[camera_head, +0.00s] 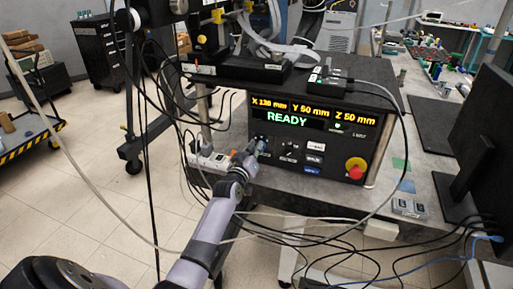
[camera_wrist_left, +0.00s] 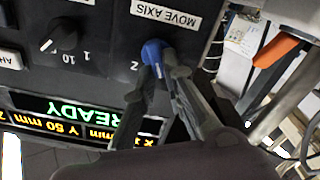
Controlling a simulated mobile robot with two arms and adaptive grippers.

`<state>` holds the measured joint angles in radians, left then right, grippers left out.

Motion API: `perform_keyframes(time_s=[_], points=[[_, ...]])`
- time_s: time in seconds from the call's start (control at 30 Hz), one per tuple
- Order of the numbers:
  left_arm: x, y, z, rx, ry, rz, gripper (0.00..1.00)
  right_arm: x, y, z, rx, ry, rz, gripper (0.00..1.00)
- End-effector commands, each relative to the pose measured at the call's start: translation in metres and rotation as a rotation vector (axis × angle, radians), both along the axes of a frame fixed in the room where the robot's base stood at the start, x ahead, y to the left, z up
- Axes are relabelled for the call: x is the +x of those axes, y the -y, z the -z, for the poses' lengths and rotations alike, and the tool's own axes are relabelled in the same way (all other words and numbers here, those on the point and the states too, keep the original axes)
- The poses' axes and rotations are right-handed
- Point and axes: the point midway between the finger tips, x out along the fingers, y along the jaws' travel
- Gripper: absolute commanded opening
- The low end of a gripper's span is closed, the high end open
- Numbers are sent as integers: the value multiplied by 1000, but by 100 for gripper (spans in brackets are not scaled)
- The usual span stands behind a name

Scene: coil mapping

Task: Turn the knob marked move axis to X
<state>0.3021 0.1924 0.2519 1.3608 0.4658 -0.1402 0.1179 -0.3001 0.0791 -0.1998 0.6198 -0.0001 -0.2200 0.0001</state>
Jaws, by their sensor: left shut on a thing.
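The move axis knob (camera_wrist_left: 153,48) is blue and sits on the black control panel (camera_head: 282,170), beside a white "MOVE AXIS" label (camera_wrist_left: 165,14) in the left wrist view, which shows the panel upside down. A letter that looks like Z (camera_wrist_left: 134,66) is printed by the knob. My left gripper (camera_wrist_left: 157,72) is shut on the knob, one finger on each side. In the head view the left gripper (camera_head: 256,149) reaches the panel's left part and mostly hides the knob. Which axis the knob points at cannot be told. My right gripper is not in view.
A black knob (camera_wrist_left: 62,35) marked 1 and 10 is beside the blue one. The display (camera_head: 288,120) reads READY above the knobs. A red emergency button (camera_head: 355,168) is at the panel's right. Loose cables (camera_head: 290,228) hang below the table edge.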

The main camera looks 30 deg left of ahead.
Motion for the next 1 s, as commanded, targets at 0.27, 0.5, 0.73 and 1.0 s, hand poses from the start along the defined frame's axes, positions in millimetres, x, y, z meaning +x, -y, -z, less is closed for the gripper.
perform_keyframes(time_s=[0.27,0.5,0.73,1.0], points=[[-1,-2,2,-188,45,-1,0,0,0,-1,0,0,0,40],[-1,-3,3,-282,68,0,0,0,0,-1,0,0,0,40],[-1,-4,3,-315,76,0,0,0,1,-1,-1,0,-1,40],[-1,-4,3,-319,77,0,0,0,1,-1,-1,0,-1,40]])
